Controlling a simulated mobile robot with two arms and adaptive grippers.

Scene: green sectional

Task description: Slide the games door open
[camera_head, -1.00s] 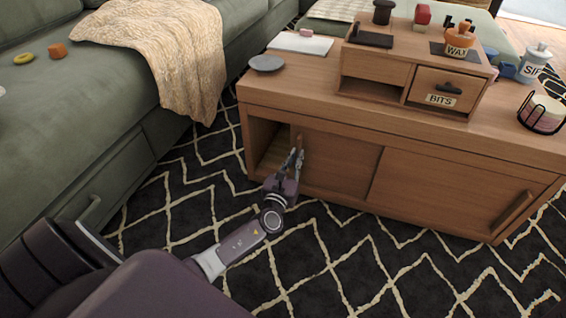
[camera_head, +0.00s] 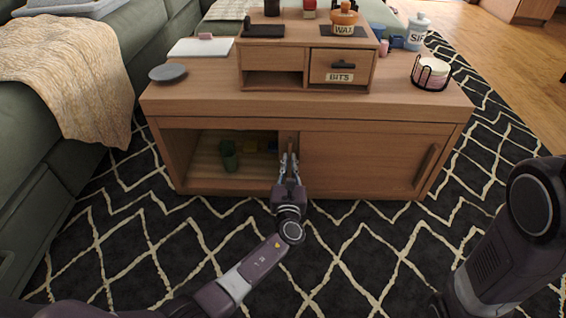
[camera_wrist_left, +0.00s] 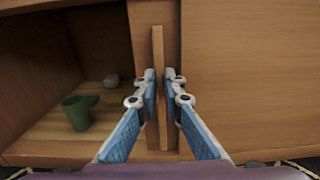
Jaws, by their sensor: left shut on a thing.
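The wooden cabinet (camera_head: 240,99) has a wide opening on its left half. The sliding door at the left shows only as a narrow strip beside the right door panel (camera_head: 365,160). Its upright wooden handle (camera_wrist_left: 158,80) stands between my left gripper's fingers in the left wrist view. My left gripper (camera_head: 289,165) is shut on this handle. Inside the opening a green cup (camera_head: 229,155) stands on the cabinet floor; it also shows in the left wrist view (camera_wrist_left: 76,112). Part of my right arm is at the right edge; its gripper is not visible.
The right panel has its own handle (camera_head: 427,166). A small drawer unit labelled BITS (camera_head: 340,67), a grey plate (camera_head: 168,72) and a wire holder (camera_head: 430,72) stand on top. A green sofa (camera_head: 40,160) is at the left. The patterned rug (camera_head: 130,235) in front is clear.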

